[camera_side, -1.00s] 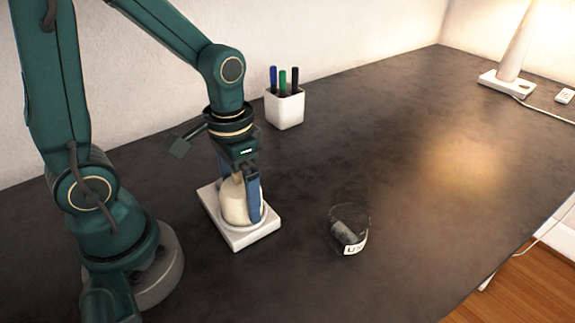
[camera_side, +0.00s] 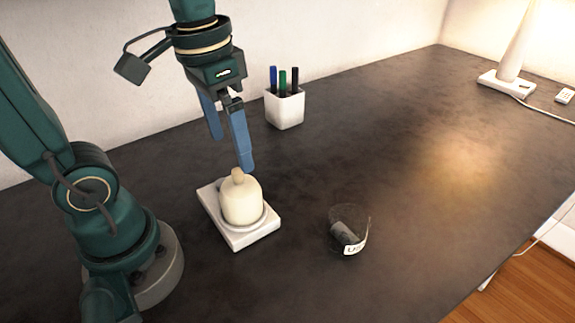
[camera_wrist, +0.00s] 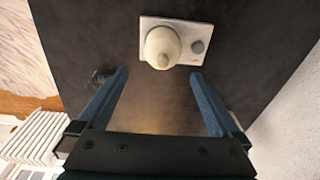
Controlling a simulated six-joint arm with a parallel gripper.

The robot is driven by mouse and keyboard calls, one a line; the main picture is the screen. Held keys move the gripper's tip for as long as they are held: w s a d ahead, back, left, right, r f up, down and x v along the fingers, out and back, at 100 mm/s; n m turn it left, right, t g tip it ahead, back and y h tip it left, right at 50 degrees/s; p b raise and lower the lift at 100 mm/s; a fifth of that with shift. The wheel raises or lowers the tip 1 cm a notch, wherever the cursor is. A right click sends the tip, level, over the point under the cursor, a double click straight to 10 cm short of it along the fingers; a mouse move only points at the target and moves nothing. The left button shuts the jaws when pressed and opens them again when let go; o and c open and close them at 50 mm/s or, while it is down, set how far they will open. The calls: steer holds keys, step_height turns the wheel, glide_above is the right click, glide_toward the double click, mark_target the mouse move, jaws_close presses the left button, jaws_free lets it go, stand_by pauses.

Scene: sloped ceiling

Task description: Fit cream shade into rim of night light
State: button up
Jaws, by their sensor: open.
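The cream shade (camera_side: 242,203) stands upright on the white night light base (camera_side: 240,240), inside its round rim as far as the side view shows. A small knob tops the shade. In the wrist view the shade (camera_wrist: 161,46) sits on the left part of the base (camera_wrist: 207,30), beside a grey round spot. How deep it sits in the rim cannot be told. My gripper (camera_side: 231,152) is open and empty, above the shade and apart from it. In the wrist view its two blue fingers (camera_wrist: 160,75) are spread wide with nothing between them.
A clear round container (camera_side: 349,231) with a dark item and a white label stands right of the base. A white cup of pens (camera_side: 285,107) stands behind near the wall. A lamp (camera_side: 507,78) with a cord is at the far right. The middle of the dark table is clear.

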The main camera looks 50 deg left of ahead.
steer(key=shift+s+d+f+t, duration=0.2)
steer(key=shift+s+d+t, duration=0.15)
steer(key=shift+t, duration=0.4)
steer(key=shift+s+d+f+t, duration=0.2)
steer(key=shift+s+t, duration=0.3)
steer(key=shift+t, duration=0.2)
steer(key=shift+s+d+f+t, duration=0.15)
steer(key=shift+s+d+t, duration=0.2)
steer(key=shift+t, duration=0.4)
steer(key=shift+a, duration=0.1)
